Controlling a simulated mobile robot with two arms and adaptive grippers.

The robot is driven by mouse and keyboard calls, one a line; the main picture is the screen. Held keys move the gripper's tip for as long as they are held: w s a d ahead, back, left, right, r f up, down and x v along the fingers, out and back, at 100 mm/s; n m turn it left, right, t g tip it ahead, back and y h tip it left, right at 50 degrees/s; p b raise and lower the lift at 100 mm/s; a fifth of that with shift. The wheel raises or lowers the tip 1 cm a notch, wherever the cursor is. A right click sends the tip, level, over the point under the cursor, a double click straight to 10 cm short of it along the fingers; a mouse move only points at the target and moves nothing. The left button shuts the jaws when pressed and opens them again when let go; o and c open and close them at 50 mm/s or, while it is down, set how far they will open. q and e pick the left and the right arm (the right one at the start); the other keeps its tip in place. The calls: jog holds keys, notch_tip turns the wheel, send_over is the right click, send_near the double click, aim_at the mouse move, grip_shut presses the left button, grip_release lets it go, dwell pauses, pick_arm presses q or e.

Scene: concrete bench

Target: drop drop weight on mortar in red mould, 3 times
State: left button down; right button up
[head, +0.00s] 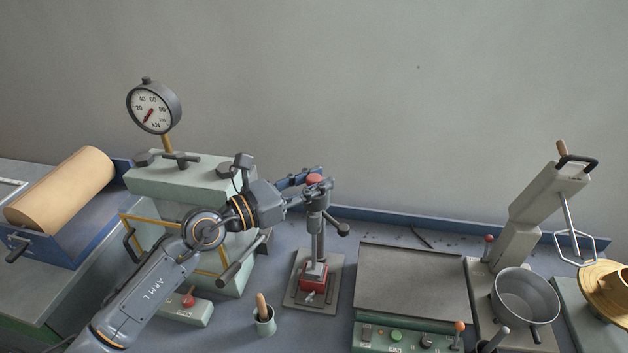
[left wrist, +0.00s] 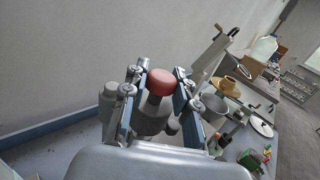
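The drop-weight stand (head: 318,240) is upright, with a red knob (head: 314,180) on top. The red mould (head: 312,284) is on its base plate (head: 295,297). A grey foot stands over the mould, so the mortar inside is hidden. My left gripper (head: 311,179) is at the stand's top, one finger on each side of the knob. In the left wrist view the red knob (left wrist: 160,82) and the grey head below it are between the fingers. I cannot tell whether the pads press on the head. My right gripper is in neither view.
A press with a dial gauge (head: 154,107) stands behind my left arm. A cup with a wooden handle (head: 264,325) is left of the stand. A dark flat plate (head: 410,280) and a mixer with a metal bowl (head: 525,297) are to its right.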

pick_arm(q)
jog(key=shift+w+r+p, duration=0.1)
jog(key=shift+r+p, duration=0.25)
jog(key=shift+p, duration=0.05)
notch_tip(320, 180, up, 7)
jog(key=p, duration=0.6)
jog(key=shift+w, duration=0.1)
jog(key=c, duration=1.2)
grip_release()
jog(key=shift+o, duration=0.8)
jog(key=shift+s+a, duration=0.15)
jog(key=shift+s, duration=0.1)
jog(key=shift+f, duration=0.1)
